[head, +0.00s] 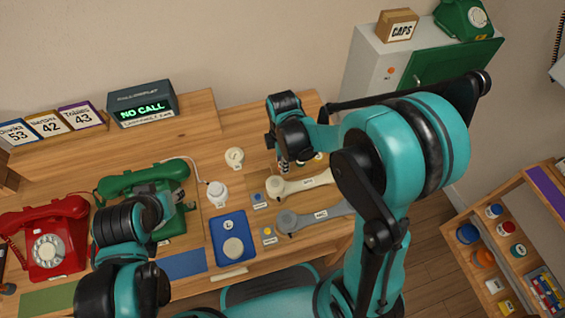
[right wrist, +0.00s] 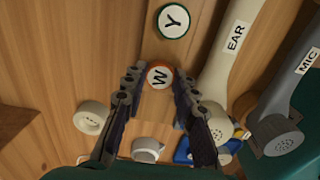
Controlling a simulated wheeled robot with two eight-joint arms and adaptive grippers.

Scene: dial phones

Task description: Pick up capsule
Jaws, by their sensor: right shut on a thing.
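A round white capsule marked W with an orange rim (right wrist: 159,77) sits between the fingers of my right gripper (right wrist: 158,92) in the right wrist view. The fingers are shut on it. A capsule marked Y with a green rim (right wrist: 173,20) lies just beyond it on the wood. In the head view my right gripper (head: 284,165) is low over the right part of the desk, and my arm hides part of that spot. My left gripper (head: 165,212) is by the green phone (head: 150,180); its fingers are too unclear to judge.
The EAR handset (head: 300,186) and the MIC handset (head: 315,217) lie close beside my right gripper. A blue tray (head: 218,258) stands at the front. A white round part (head: 234,157) is left of the gripper. The red phone (head: 48,245) is far left.

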